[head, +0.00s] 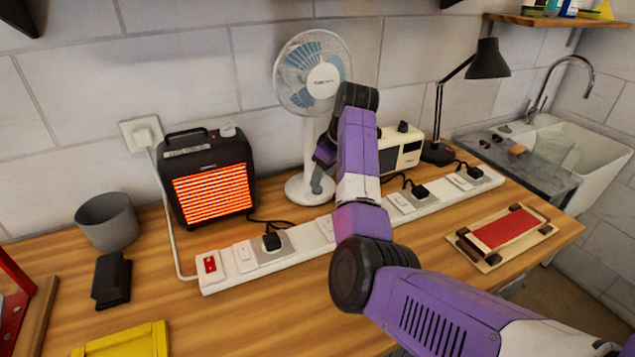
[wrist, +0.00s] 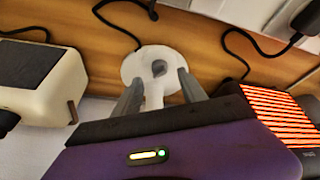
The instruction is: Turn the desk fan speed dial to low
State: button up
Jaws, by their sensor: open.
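The desk fan (head: 296,92) stands against the wall, with a blue-bladed round head and a white pole on a round white base (head: 296,190). In the wrist view the base (wrist: 133,68) lies just beyond my fingertips. A small grey round knob, apparently the speed dial (wrist: 158,68), shows on the base between the fingers. Its setting cannot be read. My gripper (wrist: 160,76) is open and empty, its two grey fingers on either side of the dial in the picture; contact cannot be told. In the head view my gripper (head: 321,180) is low over the base, hiding the dial.
A glowing heater (head: 212,185) stands left of the fan, and a cream box with a dark front (head: 410,150) right of it. A white power strip (head: 225,275) with plugs and cords runs in front. A black lamp (head: 438,110) stands farther right.

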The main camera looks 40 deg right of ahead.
aim_at(320, 189)
jog(key=shift+x, duration=2.35)
grip_shut()
